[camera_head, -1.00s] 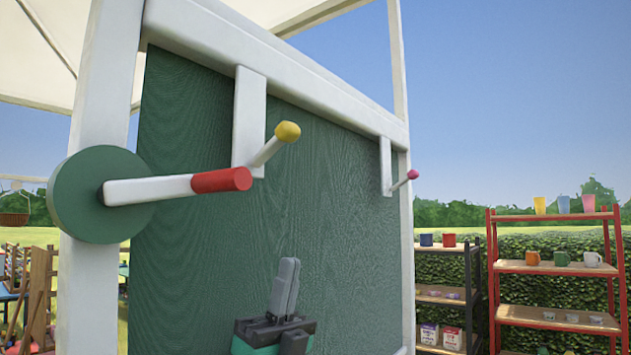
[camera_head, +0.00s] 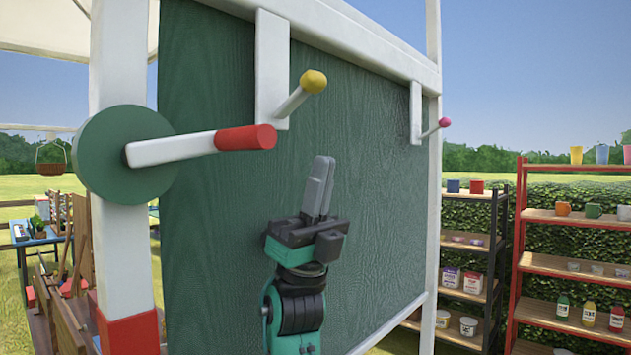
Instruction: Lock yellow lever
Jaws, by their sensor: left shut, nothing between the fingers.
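The yellow lever (camera_head: 313,82) is a white rod with a yellow ball at its end. It sticks out and up from a white vertical bracket (camera_head: 271,60) at the top of the green panel. My left gripper (camera_head: 320,184) points up in front of the panel, below and slightly right of the yellow ball. Its grey fingers are shut and empty, with a clear gap to the lever. My right gripper is not in view.
A red-handled crank (camera_head: 245,138) on a green disc (camera_head: 98,160) juts out left of my gripper. A pink-tipped lever (camera_head: 445,122) is at the panel's right end. The green panel (camera_head: 215,230) stands close behind. Shelves (camera_head: 535,258) with cups stand at right.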

